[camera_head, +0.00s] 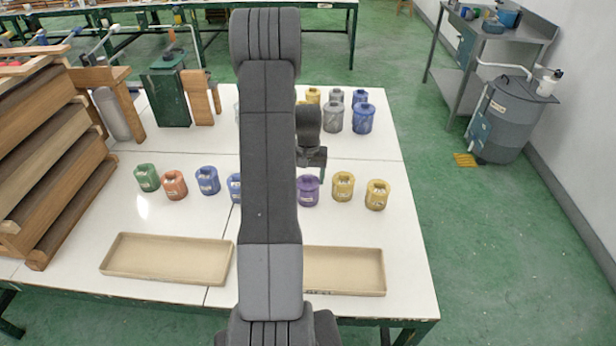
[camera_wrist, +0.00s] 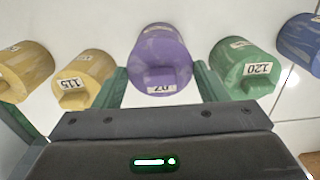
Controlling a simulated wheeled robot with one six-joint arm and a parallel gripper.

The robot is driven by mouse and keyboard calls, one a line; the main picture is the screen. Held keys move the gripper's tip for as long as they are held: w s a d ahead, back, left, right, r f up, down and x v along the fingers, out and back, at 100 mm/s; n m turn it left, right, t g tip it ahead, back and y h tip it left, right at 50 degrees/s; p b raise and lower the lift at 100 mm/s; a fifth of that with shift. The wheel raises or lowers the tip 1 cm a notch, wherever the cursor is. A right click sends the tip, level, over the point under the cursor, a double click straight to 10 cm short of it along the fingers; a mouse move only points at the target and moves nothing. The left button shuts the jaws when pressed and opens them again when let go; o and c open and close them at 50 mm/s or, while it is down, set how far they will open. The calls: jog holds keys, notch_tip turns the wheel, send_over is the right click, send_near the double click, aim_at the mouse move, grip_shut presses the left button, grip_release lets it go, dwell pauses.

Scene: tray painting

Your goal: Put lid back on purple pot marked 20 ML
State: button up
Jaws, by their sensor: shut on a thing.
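The purple pot (camera_head: 307,192) stands upright in the front row on the white table, between the arm and a yellow pot. In the wrist view the purple pot (camera_wrist: 160,45) lies between the two green fingers of my gripper (camera_wrist: 160,84), its label upside down and partly cut off. My gripper (camera_head: 312,158) is right above the pot in the head view and shut on a purple lid at its near end. The fingertips are mostly hidden. I cannot tell whether the lid touches the pot's rim.
Yellow pots (camera_head: 343,187) stand close on the right, and a green pot marked 120 (camera_wrist: 245,68) is close on the other side. Several pots, including a grey one (camera_head: 333,117), stand farther back. Two beige trays (camera_head: 165,275) lie at the front. My arm hides the table's middle.

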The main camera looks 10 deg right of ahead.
dwell(0.3)
jog(key=o, duration=1)
jog(key=shift+o, duration=1.2)
jog(key=shift+r, duration=0.1)
jog(key=shift+r+p, duration=1.9)
jog(key=shift+r, duration=1.55)
grip_shut()
